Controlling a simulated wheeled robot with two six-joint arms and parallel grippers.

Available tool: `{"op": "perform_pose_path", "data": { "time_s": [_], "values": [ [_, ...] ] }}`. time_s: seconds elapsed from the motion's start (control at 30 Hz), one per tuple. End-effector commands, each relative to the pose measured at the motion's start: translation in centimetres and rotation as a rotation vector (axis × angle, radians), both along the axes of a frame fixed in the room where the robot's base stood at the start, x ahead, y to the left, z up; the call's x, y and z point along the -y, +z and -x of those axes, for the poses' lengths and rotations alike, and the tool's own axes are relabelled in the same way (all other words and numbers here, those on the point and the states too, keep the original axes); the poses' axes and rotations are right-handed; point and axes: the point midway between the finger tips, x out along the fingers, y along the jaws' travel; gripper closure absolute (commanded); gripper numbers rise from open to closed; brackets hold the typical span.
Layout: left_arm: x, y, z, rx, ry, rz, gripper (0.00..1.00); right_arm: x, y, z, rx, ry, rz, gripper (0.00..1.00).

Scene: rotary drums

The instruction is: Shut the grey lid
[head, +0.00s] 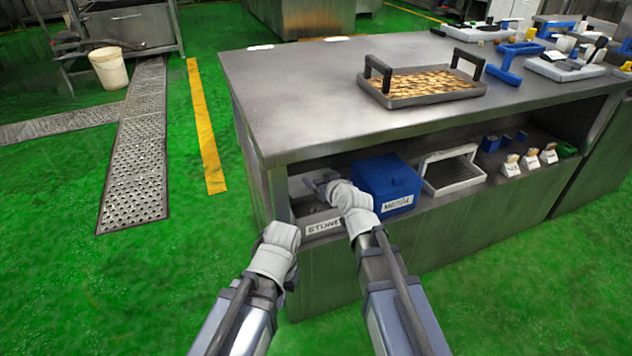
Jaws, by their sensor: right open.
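A grey bin (309,216) with a white label stands at the left end of the shelf under the steel table. Its grey lid is hard to make out, and I cannot tell how far open it is. My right gripper (314,184) is open above the bin, its fingers pointing left into the shelf space; whether it touches the lid is unclear. My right wrist hides part of the bin. My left gripper (281,236) is just left of the bin, outside the shelf front, and its fingers do not show clearly.
A blue bin (388,181) with a white label stands just right of the grey one, close to my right wrist. A white-framed tray (452,170) lies further right. The tabletop (300,95) overhangs the shelf. Green floor (130,290) is free at left.

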Motion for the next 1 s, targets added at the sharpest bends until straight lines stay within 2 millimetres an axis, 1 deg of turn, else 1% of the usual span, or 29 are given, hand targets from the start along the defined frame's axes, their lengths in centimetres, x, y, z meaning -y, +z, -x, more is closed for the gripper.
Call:
{"op": "perform_pose_path", "data": {
  "time_s": [0.03, 0.27, 0.9, 0.97, 1.0],
  "values": [
    [0.02, -0.13, 0.0, 0.0, 0.0, 0.0, 1.0, 0.02, -0.14, -0.22, 0.0, 0.0, 0.0, 0.2],
    [0.02, -0.05, 0.0, 0.0, -0.001, 0.001, 1.0, 0.03, -0.06, -0.16, 0.0, 0.0, 0.0, 0.21],
    [0.01, -0.06, 0.01, 0.0, 0.0, 0.0, 1.0, 0.02, -0.06, -0.15, 0.0, 0.0, 0.0, 0.93],
    [0.01, -0.06, 0.01, 0.0, 0.0, 0.0, 1.0, 0.02, -0.06, -0.15, 0.0, 0.0, 0.0, 1.0],
    [0.01, -0.06, 0.01, 0.0, 0.0, 0.0, 1.0, 0.02, -0.06, -0.15, 0.0, 0.0, 0.0, 1.0]
  ]
}}
